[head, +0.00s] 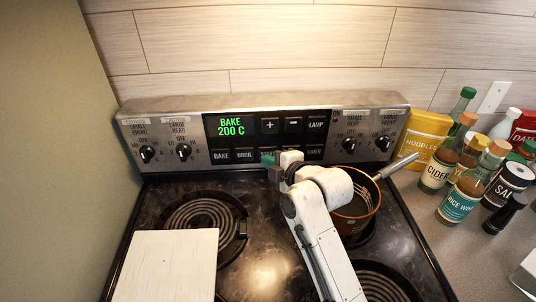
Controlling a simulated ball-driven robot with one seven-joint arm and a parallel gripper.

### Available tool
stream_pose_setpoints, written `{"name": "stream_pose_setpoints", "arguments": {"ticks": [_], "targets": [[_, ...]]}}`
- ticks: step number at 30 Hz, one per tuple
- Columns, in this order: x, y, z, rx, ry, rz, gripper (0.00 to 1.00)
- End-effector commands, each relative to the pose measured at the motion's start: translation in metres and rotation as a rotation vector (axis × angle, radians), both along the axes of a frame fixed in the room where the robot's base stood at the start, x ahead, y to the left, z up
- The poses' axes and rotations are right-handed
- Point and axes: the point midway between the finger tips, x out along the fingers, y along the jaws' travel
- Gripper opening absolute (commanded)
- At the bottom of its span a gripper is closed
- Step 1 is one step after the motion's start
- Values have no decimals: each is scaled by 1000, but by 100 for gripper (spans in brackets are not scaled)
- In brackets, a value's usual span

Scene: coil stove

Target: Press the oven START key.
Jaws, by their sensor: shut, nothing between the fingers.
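The oven's control panel (268,139) is a black plate in the steel backguard, with a green display (231,126) reading "BAKE 200 C". In its lower row, a key whose visible letters begin "STA" (266,153) sits right of BROIL and is partly covered by my gripper. My gripper (268,160) is shut and empty, its small teal tip at the lower edge of that key. I cannot tell whether the tip touches the key. My gripper and wrist hide the key to the right of it.
Plus, minus and LAMP keys (316,125) are above; BAKE (221,155) and BROIL (244,155) lie left. Knobs (183,151) flank the panel. An orange pot (366,221) with a handle stands right of my arm. A white board (168,268) covers the front left; bottles (462,197) crowd the right counter.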

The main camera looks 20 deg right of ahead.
Motion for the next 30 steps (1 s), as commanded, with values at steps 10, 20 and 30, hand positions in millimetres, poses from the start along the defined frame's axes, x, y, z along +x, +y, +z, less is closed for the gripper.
{"name": "stream_pose_setpoints", "arguments": {"ticks": [10, 20, 30], "targets": [[1, 0, 0, 0, 0, 0, 0], [4, -1, -1, 0, 1, 0, 0], [7, -3, 0, 0, 0, 0, 0]]}}
